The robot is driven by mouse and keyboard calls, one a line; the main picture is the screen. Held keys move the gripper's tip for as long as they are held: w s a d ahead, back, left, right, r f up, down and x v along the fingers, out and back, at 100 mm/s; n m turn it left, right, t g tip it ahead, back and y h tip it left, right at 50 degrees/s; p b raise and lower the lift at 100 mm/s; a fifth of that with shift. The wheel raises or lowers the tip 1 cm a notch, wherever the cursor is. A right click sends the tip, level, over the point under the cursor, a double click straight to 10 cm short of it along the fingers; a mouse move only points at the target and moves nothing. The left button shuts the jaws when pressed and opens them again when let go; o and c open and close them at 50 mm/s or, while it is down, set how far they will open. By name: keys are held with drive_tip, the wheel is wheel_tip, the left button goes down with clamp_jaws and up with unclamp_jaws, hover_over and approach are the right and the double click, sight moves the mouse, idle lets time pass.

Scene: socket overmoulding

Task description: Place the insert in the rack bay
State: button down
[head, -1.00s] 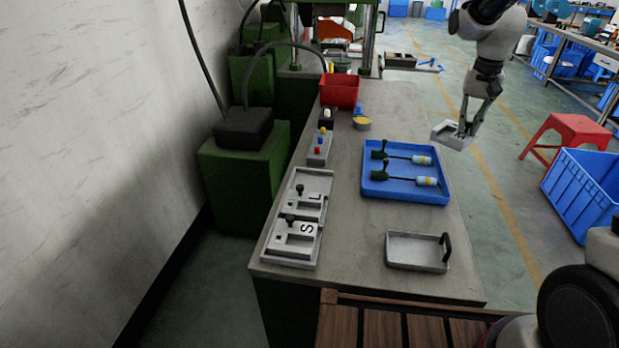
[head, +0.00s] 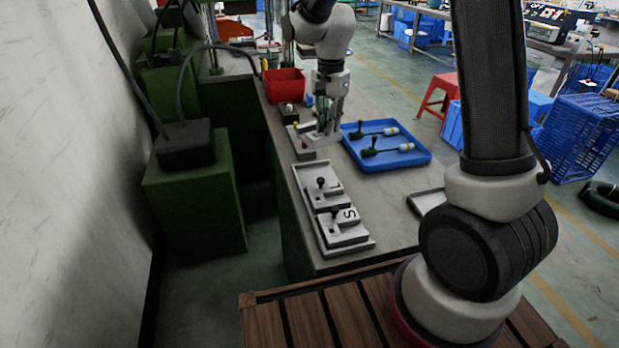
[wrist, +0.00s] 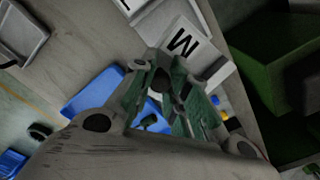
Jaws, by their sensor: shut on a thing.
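My gripper (head: 325,132) is above the bench near the far end of the rack. In the wrist view its fingers (wrist: 163,85) are shut on the dark knob of a grey insert. This insert (wrist: 185,45) has a white label that reads as M or W and shows beyond the fingertips. In the head view it is mostly hidden by the gripper. The grey rack (head: 352,247) lies along the bench's left edge. Its near bay holds the insert marked S (head: 348,214), and another knobbed insert (head: 322,193) sits in the middle. The far bay (head: 313,171) looks empty.
A blue tray (head: 424,163) with two knobbed tools lies right of the gripper. A grey metal tray (head: 418,204) is partly hidden by my arm.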

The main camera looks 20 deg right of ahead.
sight(324, 135)
drive_tip(key=s+m, duration=0.1)
drive_tip(key=s+a+f+m, duration=0.1)
drive_tip(key=s+a, duration=0.1)
drive_tip(key=shift+s+a+f+m, duration=0.2)
drive_tip(key=shift+f+m, duration=0.1)
drive_tip(key=shift+m, duration=0.1)
drive_tip(key=shift+d+f, duration=0.1)
drive_tip(key=shift+f, duration=4.55)
drive_tip(key=shift+f, duration=0.1)
drive_tip(key=c, duration=1.4)
unclamp_jaws()
